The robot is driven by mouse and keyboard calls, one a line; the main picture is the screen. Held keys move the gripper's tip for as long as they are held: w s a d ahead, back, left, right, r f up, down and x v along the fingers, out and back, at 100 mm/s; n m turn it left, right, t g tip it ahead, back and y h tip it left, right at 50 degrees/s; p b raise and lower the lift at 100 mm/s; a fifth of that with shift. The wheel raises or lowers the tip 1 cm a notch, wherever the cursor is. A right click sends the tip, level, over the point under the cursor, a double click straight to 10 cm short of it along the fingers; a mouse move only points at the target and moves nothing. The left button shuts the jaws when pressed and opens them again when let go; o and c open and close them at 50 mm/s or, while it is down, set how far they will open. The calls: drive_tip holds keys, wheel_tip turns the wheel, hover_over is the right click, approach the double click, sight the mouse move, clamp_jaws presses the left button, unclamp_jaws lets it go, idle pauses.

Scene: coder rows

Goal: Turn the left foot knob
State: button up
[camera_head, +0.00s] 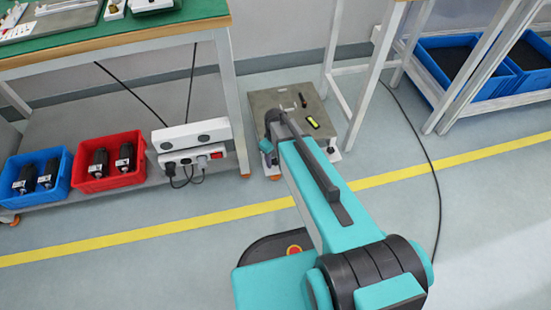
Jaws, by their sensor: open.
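A low square cart or stand (268,101) with a grey top stands on the floor between the two benches. An orange foot knob (275,177) shows small at its near left corner, low by the floor. My arm reaches away from me to the stand's left edge. My gripper (271,159) is at that near left corner, just above the orange knob. It is small and partly hidden by my wrist, and its jaws are open. I cannot tell whether it touches the knob. My arm covers part of the stand's near side.
A dark tool and a yellow-black device (312,122) lie on the stand. The left bench's lower shelf holds a red bin (110,181), a blue bin (62,188) and a power strip (190,157). A black cable (433,165) crosses the floor on the right.

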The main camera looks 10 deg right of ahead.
drive_tip(key=c, duration=1)
drive_tip(key=shift+c, duration=0.2)
drive_tip(key=shift+r+m+p, duration=0.15)
drive_tip(key=shift+m+p, duration=0.35)
drive_tip(key=shift+p, duration=0.15)
